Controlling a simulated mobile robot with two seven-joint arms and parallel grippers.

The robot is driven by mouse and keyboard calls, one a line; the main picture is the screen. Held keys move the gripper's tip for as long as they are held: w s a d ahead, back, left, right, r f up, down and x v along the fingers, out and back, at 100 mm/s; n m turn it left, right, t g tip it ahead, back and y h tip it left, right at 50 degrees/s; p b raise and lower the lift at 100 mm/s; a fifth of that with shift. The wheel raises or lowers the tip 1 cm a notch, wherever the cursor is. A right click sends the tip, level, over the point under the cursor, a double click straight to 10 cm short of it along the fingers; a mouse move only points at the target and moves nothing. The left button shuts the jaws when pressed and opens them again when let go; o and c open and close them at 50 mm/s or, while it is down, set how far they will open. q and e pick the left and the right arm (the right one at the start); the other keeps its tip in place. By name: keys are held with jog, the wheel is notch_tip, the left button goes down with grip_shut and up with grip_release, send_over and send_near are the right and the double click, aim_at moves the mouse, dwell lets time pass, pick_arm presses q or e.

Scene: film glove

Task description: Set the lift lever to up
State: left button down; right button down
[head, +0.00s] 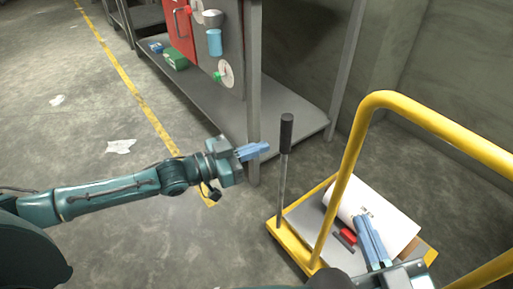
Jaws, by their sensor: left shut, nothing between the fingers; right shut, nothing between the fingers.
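The lift lever (283,170) is a thin grey rod with a black grip (286,133) on top. It stands nearly upright at the left corner of a yellow cart (290,247). My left gripper (266,147) is shut and empty just left of the lever, a little below the black grip; I cannot tell whether it touches. My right gripper (368,222) is shut and empty over the cart's deck, in front of a white roll. The lever's foot shows at the cart's edge.
The cart's yellow handle (350,165) arches up right of the lever. A white roll (385,215) and a red-handled tool (348,236) lie on the deck. A metal shelf post (254,90) stands behind my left gripper. The floor at left is mostly clear.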

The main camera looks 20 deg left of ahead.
pick_arm(q)
jog(key=c, duration=2.1)
grip_release()
jog(key=o, duration=1)
jog(key=shift+a, duration=0.1)
jog(key=p+v, duration=0.3)
jog(key=v, duration=1)
